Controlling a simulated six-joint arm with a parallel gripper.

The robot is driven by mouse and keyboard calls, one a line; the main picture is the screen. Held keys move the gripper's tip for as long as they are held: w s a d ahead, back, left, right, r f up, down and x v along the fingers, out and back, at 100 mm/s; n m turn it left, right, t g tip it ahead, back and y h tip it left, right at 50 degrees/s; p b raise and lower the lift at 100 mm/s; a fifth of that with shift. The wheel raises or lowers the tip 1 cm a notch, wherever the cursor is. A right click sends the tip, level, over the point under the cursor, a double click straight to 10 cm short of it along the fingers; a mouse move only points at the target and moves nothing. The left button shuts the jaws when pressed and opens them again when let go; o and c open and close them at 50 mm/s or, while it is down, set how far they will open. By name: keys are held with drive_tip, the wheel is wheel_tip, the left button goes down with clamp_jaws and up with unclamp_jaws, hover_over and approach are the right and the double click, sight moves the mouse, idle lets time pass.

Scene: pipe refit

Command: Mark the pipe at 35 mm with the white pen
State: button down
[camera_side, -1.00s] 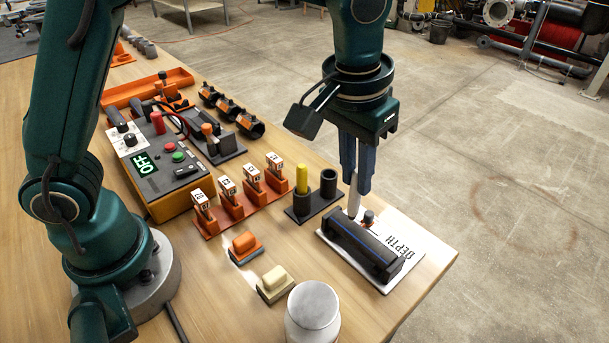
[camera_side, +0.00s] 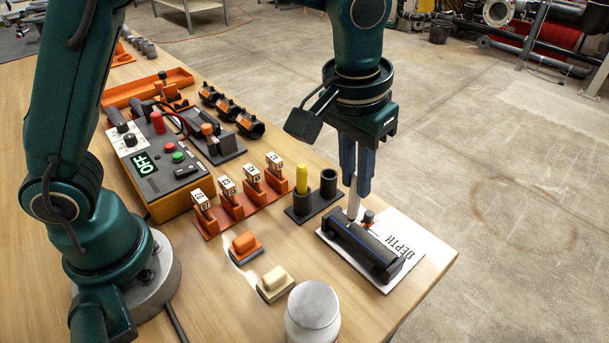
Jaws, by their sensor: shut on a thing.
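My gripper (camera_side: 355,188) is shut on the white pen (camera_side: 353,207) and holds it upright, tip down, at the far left end of the pipe (camera_side: 362,246). The black pipe with a thin blue line lies on the white board marked DEPTH (camera_side: 412,239) at the table's front right corner. The pen's tip is close to the pipe's far end; I cannot tell whether it touches. No mark on the pipe can be made out. A small dark knob (camera_side: 369,217) stands beside the pen on the board.
A two-cup pen holder (camera_side: 312,203) has a yellow pen (camera_side: 302,178) in one cup; the other is empty. Left are numbered orange blocks (camera_side: 230,200), a control box reading OFF (camera_side: 160,170), and orange and cream blocks. A grey-lidded jar (camera_side: 313,310) stands in front.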

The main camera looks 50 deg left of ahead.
idle(0.4)
drive_tip(key=shift+r, duration=3.55)
